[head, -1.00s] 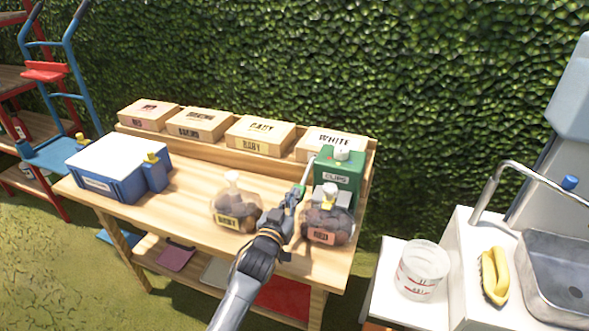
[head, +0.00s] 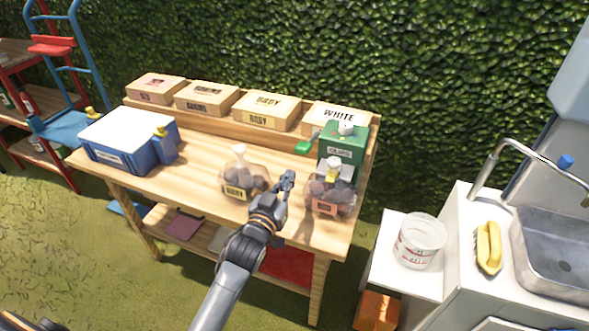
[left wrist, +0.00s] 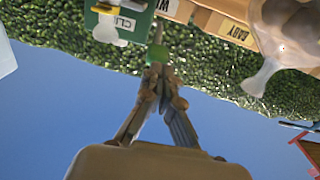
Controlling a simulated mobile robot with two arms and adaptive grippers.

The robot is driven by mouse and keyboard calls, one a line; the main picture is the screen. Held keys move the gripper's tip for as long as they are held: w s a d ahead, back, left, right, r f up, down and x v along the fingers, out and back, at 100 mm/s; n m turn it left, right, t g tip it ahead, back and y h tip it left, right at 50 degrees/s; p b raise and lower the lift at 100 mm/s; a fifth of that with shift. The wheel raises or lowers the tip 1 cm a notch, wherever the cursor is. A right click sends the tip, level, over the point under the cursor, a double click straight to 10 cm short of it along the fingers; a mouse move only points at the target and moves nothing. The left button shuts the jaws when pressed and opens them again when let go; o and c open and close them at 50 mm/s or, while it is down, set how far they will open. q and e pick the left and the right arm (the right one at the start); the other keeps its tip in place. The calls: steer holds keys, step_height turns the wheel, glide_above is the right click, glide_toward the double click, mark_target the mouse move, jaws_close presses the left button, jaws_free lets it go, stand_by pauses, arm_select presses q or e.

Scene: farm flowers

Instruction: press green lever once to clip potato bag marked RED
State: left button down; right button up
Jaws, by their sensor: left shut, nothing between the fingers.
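The green clip machine (head: 343,143), labelled CLIPS, stands at the right end of the wooden table. Its green lever (head: 304,147) sticks out to the left, raised. The potato bag marked RED (head: 328,197) stands at the machine's front, its pale yellowish top under the grey head; I cannot tell whether a clip is on it. My left gripper (head: 287,181) is shut and empty, in front of the lever and below it in the picture. In the left wrist view the lever (left wrist: 157,54) shows just beyond the fingertips; contact is unclear.
A potato bag marked BABY (head: 243,182) stands left of my gripper. A blue box with a white lid (head: 125,135) is at the table's left end. Labelled boxes (head: 262,110) line the back. A sink unit (head: 560,250) stands at the right.

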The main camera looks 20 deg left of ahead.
arm_select(q)
steer(key=s, duration=0.3)
steer(key=shift+s, duration=0.35)
stand_by(0.5)
